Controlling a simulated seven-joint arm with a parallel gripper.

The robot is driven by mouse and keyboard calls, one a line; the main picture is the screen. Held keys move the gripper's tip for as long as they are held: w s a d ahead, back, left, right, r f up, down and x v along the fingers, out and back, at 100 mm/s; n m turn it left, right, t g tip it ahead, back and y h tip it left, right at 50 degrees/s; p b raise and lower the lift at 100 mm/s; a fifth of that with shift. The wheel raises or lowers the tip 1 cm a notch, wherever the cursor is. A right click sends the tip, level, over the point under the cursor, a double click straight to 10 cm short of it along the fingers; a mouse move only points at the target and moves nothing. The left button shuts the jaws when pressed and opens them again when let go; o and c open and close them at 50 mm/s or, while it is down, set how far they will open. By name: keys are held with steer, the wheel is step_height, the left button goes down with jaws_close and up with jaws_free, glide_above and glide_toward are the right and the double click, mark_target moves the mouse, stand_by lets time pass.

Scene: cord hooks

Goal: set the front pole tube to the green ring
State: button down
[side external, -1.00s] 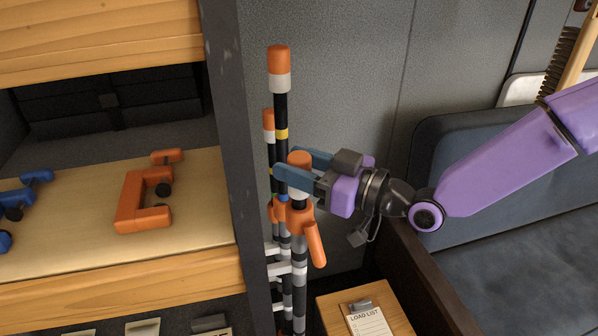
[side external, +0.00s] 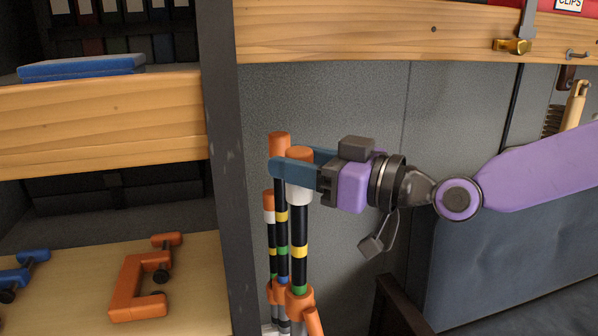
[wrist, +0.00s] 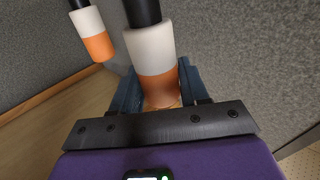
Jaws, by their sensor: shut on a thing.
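My gripper (side external: 297,168) is shut on the orange cap of the front pole tube (side external: 300,222). The tube is upright, with a white band under the cap, then black with a yellow ring (side external: 300,251) and a green ring (side external: 300,290). The green ring shows right at the top of the orange collar (side external: 299,302), from which the tube rises. In the wrist view the orange cap (wrist: 157,88) and white band lie between the blue fingers. The lower pole is cut off by the frame.
Two more poles stand close behind: a middle one (side external: 281,235) and a shorter one (side external: 269,217) at left. A dark post (side external: 222,170) and shelves are left of them. An orange clamp (side external: 140,285) lies on the lower shelf. A wooden shelf (side external: 400,35) runs above.

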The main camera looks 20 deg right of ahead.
steer(key=shift+r, duration=0.2)
steer(key=c, duration=0.7)
jaws_free()
steer(key=shift+f, duration=0.1)
steer(key=shift+s+d, duration=0.1)
steer(key=v, duration=1.7)
steer(key=shift+s, duration=0.1)
